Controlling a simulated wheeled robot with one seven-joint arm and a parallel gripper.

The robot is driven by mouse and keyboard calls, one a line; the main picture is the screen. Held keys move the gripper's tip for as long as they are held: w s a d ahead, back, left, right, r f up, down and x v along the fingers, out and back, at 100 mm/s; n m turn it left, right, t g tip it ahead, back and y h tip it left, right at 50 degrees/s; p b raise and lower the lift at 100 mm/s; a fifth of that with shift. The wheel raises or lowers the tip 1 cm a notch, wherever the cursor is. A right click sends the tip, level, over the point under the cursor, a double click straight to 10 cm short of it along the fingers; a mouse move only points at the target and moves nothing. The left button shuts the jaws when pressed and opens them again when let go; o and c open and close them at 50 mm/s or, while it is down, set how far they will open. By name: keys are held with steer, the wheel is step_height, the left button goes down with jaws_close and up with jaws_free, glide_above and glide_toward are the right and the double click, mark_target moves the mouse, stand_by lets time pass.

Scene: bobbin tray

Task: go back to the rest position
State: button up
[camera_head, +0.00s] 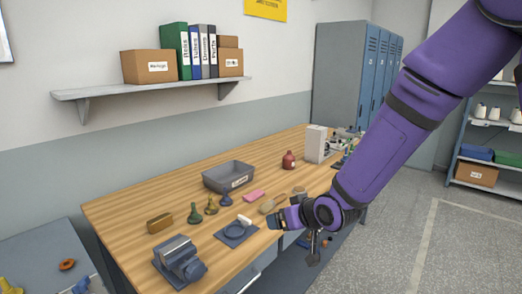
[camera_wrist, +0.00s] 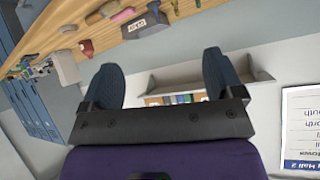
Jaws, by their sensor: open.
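My gripper (camera_head: 274,219) is at the end of my purple arm, over the front edge of the wooden workbench (camera_head: 120,212). In the wrist view my gripper (camera_wrist: 164,72) shows two dark blue fingers spread wide, with nothing between them. A blue-grey tray (camera_head: 231,241) with a ring-shaped recess lies on the bench, left of the gripper, and a small white piece stands at its far edge. Three small bottle-like pieces in green, brown-green and blue stand behind the tray.
A wall shelf (camera_head: 155,88) holds boxes and binders. Blue lockers (camera_head: 345,75) stand behind. Open floor lies right.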

steer(key=s+d+r+m+g+h, duration=0.1)
steer(key=s+d+r+h, duration=0.2)
steer(key=s+d+r, duration=0.35)
steer(key=s+d+r+m+h, duration=0.2)
steer(key=s+d+r, duration=0.1)
steer(key=d+r, duration=0.6)
steer(key=s+d+r+m+g+h, duration=0.15)
steer(key=s+d, duration=0.25)
steer(key=s, duration=0.5)
steer(key=s+d+r+m+g, duration=0.1)
steer(key=s+d+r, duration=0.25)
steer(key=s, duration=0.55)
steer(key=w+a+f+n+t+y, duration=0.1)
steer(key=w+a+f+n, duration=0.15)
steer(key=w, duration=0.55)
steer(key=w+a+f+n+t+y, duration=0.15)
steer(key=w+a, duration=0.25)
steer(key=w, duration=0.5)
steer(key=w+a+f+n+t+y, duration=0.2)
steer(key=w+a+f+n, duration=0.1)
steer(key=w+a+f, duration=0.8)
steer(key=n+t+y, duration=0.2)
steer(key=n+y, duration=0.2)
steer(key=y, duration=0.6)
glide_toward(199, 274)
steer(key=shift+h, duration=0.3)
steer(key=x, duration=1)
steer(key=shift+s+a+r, duration=0.1)
steer(key=shift+a+r, duration=0.05)
steer(key=shift+r, duration=0.1)
